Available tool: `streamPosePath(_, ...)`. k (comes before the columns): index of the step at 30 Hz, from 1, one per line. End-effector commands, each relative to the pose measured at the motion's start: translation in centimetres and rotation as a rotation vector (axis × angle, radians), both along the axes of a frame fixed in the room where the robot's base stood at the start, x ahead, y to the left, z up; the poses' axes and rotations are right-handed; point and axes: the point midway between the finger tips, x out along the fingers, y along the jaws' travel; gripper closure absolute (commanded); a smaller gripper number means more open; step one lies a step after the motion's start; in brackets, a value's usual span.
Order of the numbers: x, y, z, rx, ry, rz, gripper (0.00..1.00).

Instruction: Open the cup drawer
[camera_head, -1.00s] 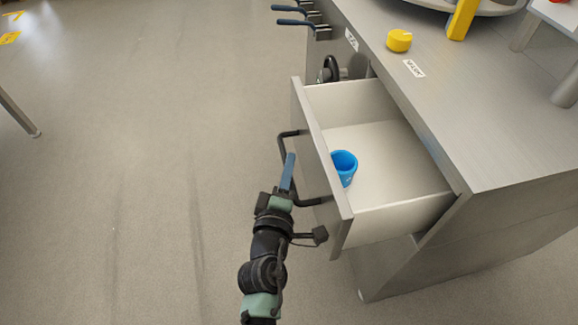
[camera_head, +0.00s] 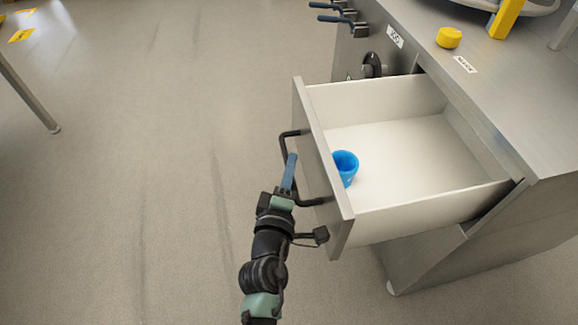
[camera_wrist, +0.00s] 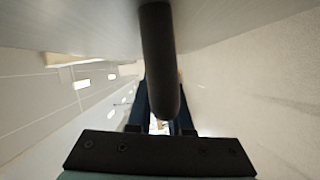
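The cup drawer (camera_head: 420,140) is pulled far out of the grey cabinet, with its white inside open to view. A blue cup (camera_head: 346,166) stands inside, close behind the drawer front (camera_head: 318,150). My gripper (camera_head: 289,165) is at the black drawer handle (camera_head: 312,202), outside the front. In the wrist view, the dark handle bar (camera_wrist: 158,60) lies between my two blue fingers (camera_wrist: 162,110), which are closed around it. The fingertips are partly hidden behind the bar.
The cabinet top (camera_head: 490,100) carries a yellow round piece (camera_head: 449,37) and a larger machine at the back. Blue-handled levers (camera_head: 340,14) and a black knob (camera_head: 372,65) stick out from the cabinet's front. The floor (camera_head: 130,180) to the left is clear; a table leg (camera_head: 30,95) stands at far left.

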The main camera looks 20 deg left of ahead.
Motion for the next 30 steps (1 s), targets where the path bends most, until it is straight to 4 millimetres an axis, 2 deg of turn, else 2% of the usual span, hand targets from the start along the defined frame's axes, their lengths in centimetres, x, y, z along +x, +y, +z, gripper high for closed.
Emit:
streamPosePath(1, 0.0, 0.0, -0.1, 0.000, 0.002, -0.001, 0.72)
streamPosePath(4, 0.0, 0.0, -0.1, 0.000, 0.001, -0.001, 0.54)
streamPosePath(13, 0.0, 0.0, 0.0, 0.000, 0.000, -0.001, 0.53)
streamPosePath(17, -0.8, -0.2, 0.0, 0.000, 0.001, -0.001, 0.53)
streamPosePath(20, -2.0, -0.5, 0.0, -0.002, 0.002, -0.002, 0.53)
streamPosePath(30, -8.2, -1.9, 0.4, -0.001, 0.003, -0.002, 0.53)
